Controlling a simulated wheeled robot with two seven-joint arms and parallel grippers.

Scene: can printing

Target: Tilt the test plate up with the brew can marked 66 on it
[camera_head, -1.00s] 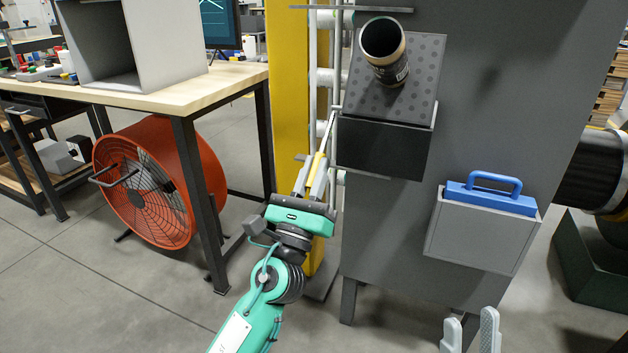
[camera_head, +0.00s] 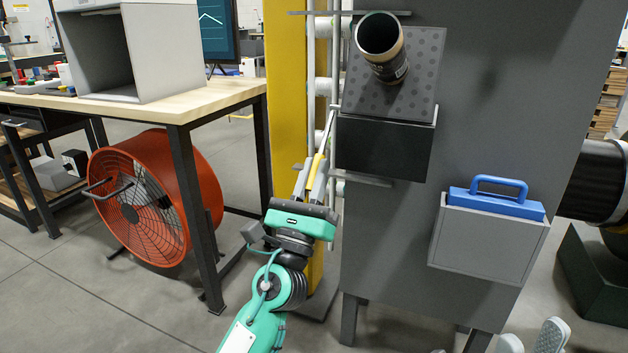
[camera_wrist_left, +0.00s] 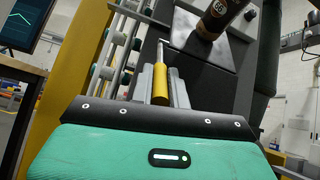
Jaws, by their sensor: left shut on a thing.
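The dark brew can (camera_head: 388,62), open at the top, stands on the grey dotted test plate (camera_head: 410,100) near its back left part. In the left wrist view the can (camera_wrist_left: 216,20) shows a round mark that reads like 66. A rod with a yellow grip (camera_wrist_left: 160,84) runs up beside the plate's left side. My left gripper (camera_head: 311,178) is shut on this yellow grip, below and left of the plate. My right gripper (camera_head: 532,340) shows only its fingertips at the bottom edge, apart, with nothing visible between them.
The plate sits above a black front panel (camera_head: 385,148) on a grey cabinet (camera_head: 385,230). A grey holder (camera_head: 485,243) with a blue-handled block (camera_head: 497,200) hangs at the right. A yellow post (camera_head: 282,90) and pipes stand close to my left gripper. An orange fan (camera_head: 150,200) is under the workbench.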

